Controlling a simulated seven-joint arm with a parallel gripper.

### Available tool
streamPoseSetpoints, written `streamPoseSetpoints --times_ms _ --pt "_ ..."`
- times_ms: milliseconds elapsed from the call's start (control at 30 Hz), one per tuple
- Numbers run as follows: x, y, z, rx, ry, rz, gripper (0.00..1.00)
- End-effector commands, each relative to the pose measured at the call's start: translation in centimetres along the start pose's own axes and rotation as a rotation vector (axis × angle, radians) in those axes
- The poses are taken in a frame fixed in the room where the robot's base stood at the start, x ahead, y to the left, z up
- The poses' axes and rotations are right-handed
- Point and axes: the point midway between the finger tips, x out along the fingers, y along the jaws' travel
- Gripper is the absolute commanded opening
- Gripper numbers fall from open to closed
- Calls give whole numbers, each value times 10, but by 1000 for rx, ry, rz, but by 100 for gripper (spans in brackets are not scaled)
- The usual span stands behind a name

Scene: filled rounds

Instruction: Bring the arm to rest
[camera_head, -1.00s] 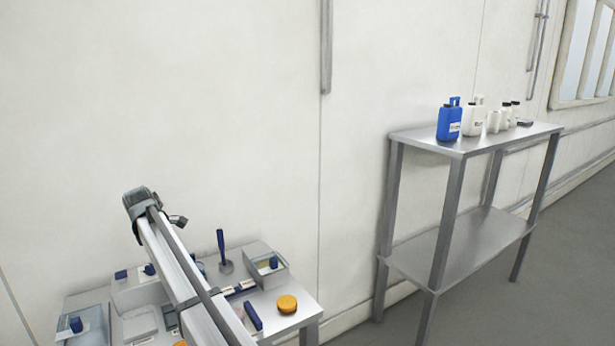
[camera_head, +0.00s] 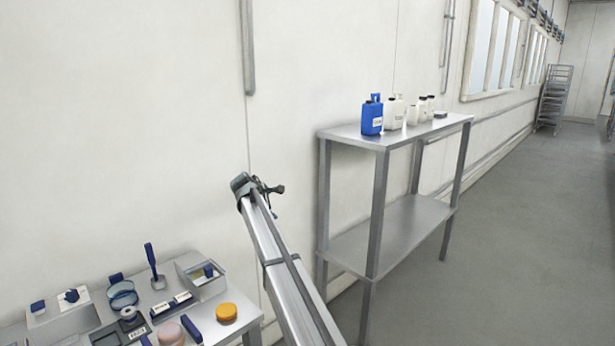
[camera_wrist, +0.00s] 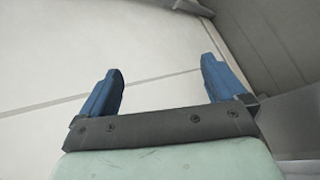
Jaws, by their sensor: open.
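My gripper (camera_wrist: 162,85) shows in the wrist view with its two blue fingers spread wide apart and nothing between them. Behind the fingers is a pale wall or panel surface with thin seams. In the head view my arm rises from the lower middle, between the small worktable and the tall steel stand, and its far end is in front of the wall. The gripper's fingers cannot be made out in that view.
A worktable (camera_head: 240,328) at lower left bears bins, an orange round (camera_head: 226,312), a pink round (camera_head: 171,333) and a blue-handled tool (camera_head: 151,258). A steel stand (camera_head: 345,131) holds a blue jug (camera_head: 372,116) and white bottles (camera_head: 394,112). Open floor (camera_head: 520,230) lies at right.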

Motion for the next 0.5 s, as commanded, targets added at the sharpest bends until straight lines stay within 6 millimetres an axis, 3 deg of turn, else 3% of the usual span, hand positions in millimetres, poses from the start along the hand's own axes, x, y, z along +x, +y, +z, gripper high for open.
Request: streamPoseSetpoints --times_ms 33,267,367,400,500 --pt "16 1 31 9 -32 14 98" --pt "75 -5 159 32 -166 75 98" --pt "103 -28 210 52 -214 80 98" --pt "116 -45 224 64 -226 73 98" --pt "145 -97 240 113 -234 36 98"
